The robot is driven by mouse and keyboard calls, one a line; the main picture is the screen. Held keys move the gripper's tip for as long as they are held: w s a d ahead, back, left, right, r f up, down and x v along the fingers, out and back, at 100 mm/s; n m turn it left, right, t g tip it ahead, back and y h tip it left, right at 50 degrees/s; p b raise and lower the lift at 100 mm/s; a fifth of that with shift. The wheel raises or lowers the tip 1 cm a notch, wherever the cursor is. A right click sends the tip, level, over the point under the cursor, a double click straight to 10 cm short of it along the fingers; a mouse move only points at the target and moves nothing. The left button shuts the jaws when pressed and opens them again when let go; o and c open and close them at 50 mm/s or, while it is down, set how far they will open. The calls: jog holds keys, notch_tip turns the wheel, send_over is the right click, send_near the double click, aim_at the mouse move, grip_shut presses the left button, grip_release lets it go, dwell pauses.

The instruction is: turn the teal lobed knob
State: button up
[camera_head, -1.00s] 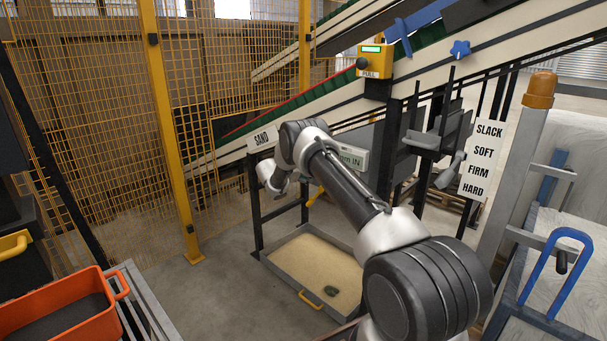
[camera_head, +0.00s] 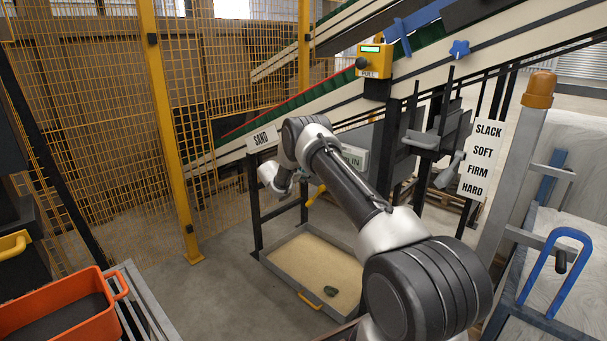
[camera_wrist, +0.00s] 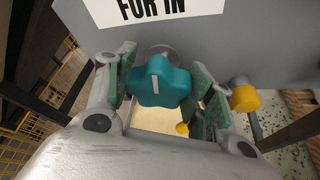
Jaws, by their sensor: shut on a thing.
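The teal lobed knob (camera_wrist: 160,82) sits on a grey panel in the middle of the wrist view, with a pale line on its face that is close to upright. My gripper (camera_wrist: 160,92) is shut on it, with one green-padded finger at its left side and the other at its right. In the head view my gripper (camera_head: 281,187) is small and reaches toward the grey box above the sand tray; the knob itself is hidden there behind my arm.
A white sign ending "FOR IN" (camera_wrist: 155,8) is above the knob. A yellow round part (camera_wrist: 244,98) is right of my right finger. A yellow post (camera_head: 170,130) and mesh fence stand left.

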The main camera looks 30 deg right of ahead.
jog(key=m+t, duration=0.1)
jog(key=m, duration=0.1)
jog(key=m+t, duration=0.1)
jog(key=shift+s+d+f+m, duration=0.1)
jog(key=shift+s+f+m, duration=0.1)
jog(key=shift+m, duration=0.2)
jog(key=m+t, duration=0.1)
jog(key=m, duration=0.1)
jog(key=m+t, duration=0.1)
jog(key=m, duration=0.1)
jog(key=shift+f+t+h, duration=0.2)
jog(key=shift+t+h, duration=0.1)
jog(key=m+h, duration=0.1)
jog(key=m, duration=0.2)
jog(key=m+t+h, duration=0.1)
jog(key=m, duration=0.2)
jog(key=shift+f+m, duration=0.2)
jog(key=shift+m, duration=0.1)
jog(key=m+h, duration=0.2)
jog(key=m, duration=0.3)
jog(key=shift+f+m, duration=0.1)
jog(key=shift+m, duration=0.2)
jog(key=o, duration=1)
jog(key=shift+w, duration=0.1)
jog(key=shift+o, duration=0.2)
